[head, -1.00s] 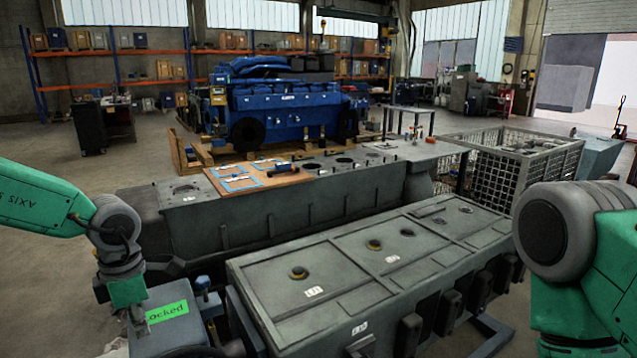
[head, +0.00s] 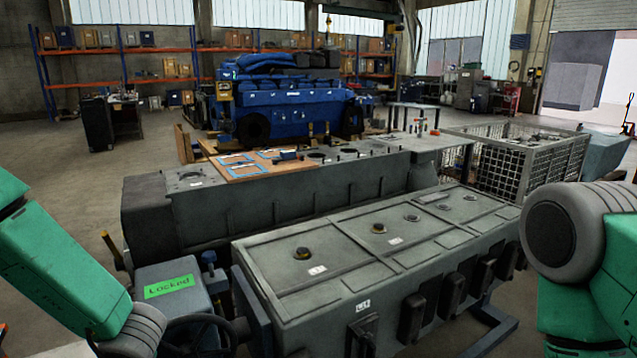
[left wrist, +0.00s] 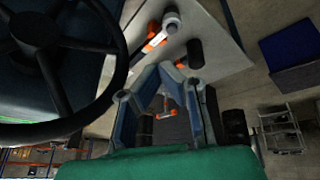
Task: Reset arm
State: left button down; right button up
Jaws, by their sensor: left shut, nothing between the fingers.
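My left arm comes in from the left edge of the head view, and its hand is out of that picture. In the left wrist view my left gripper (left wrist: 166,72) is shut and empty, its blue-grey fingers angled together. A dark handwheel (left wrist: 45,50) is close beside it on the left of that view. In the head view the handwheel (head: 195,325) is partly hidden at the bottom, by a grey box with a green "Locked" label (head: 169,287). My right arm is at the right edge; its gripper is out of view.
A long grey engine block cover (head: 345,250) fills the front middle. A second grey block (head: 290,200) stands behind it, bearing a wooden board (head: 225,165). A mesh crate (head: 515,165) is at right, a blue engine (head: 285,105) behind. Orange-and-white tools (left wrist: 155,40) show in the wrist view.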

pick_arm(q)
jog(key=s+d+f+m+t+h+b, duration=0.1)
jog(key=s+f+m+b, duration=0.1)
jog(key=s+f+m, duration=0.4)
jog(key=s+d+f+m+b, duration=0.2)
jog(key=f+m+b, duration=0.1)
jog(key=f, duration=0.4)
jog(key=s+d+f+m+g+h+b, duration=0.1)
jog(key=s+d+f+m+h, duration=0.1)
jog(key=s, duration=0.6)
jog(key=s+d+f+m+g+h+b, duration=0.1)
jog(key=s+d+f+m+b, duration=0.1)
jog(key=s+f+m, duration=0.3)
jog(key=s+m, duration=0.1)
jog(key=s, duration=0.2)
jog(key=shift+s+h, duration=0.15)
jog(key=shift+h, duration=0.25)
